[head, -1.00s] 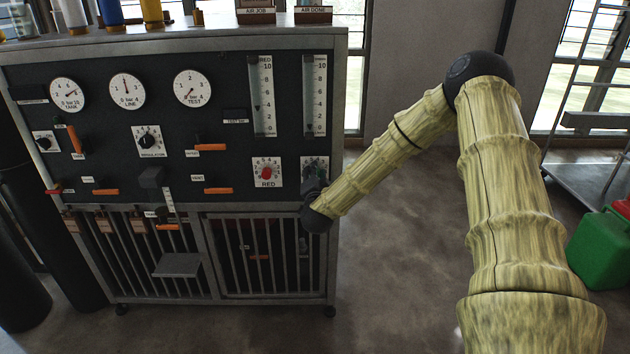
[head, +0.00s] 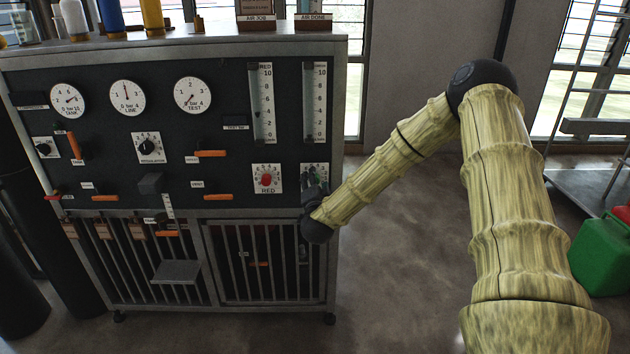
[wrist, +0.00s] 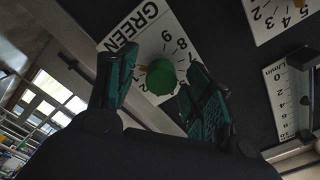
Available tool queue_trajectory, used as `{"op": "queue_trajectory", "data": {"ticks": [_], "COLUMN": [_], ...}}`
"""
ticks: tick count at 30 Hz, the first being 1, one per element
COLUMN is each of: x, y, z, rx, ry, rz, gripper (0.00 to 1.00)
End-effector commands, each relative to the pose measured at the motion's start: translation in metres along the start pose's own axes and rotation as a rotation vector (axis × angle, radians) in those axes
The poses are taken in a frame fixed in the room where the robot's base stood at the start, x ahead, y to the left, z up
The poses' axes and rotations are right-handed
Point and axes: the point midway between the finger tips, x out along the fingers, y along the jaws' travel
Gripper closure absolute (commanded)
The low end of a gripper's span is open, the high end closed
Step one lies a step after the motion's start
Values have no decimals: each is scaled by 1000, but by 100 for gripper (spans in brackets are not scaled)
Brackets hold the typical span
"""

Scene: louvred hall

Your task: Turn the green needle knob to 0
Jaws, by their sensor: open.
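The green needle knob (wrist: 161,77) sits on a white dial plate (wrist: 150,45) marked GREEN with numbers around it. In the wrist view it lies between the two teal-padded fingers of my gripper (wrist: 157,74), which are apart. The knob's pointer setting is hard to read. Whether the pads touch the knob I cannot tell. In the head view my gripper (head: 314,188) is at the panel's lower right and hides most of the green knob's dial plate (head: 317,169). The right flow tube (head: 315,103) stands above that dial.
The red knob (head: 266,179) on its own plate is close to the left of my gripper. Orange levers (head: 219,197) stick out from the panel further left. A green container (head: 600,255) stands on the floor at right. The floor between is clear.

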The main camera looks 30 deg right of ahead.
Motion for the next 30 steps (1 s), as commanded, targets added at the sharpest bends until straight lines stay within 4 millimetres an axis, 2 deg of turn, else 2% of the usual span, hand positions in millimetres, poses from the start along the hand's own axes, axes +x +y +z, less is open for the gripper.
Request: {"op": "queue_trajectory", "data": {"ticks": [18,30], "x": [-54,-58], "y": [0,0], "z": [0,0], "rx": [0,0], "ry": [0,1], "rz": [0,-1], "gripper": [48,48]}}
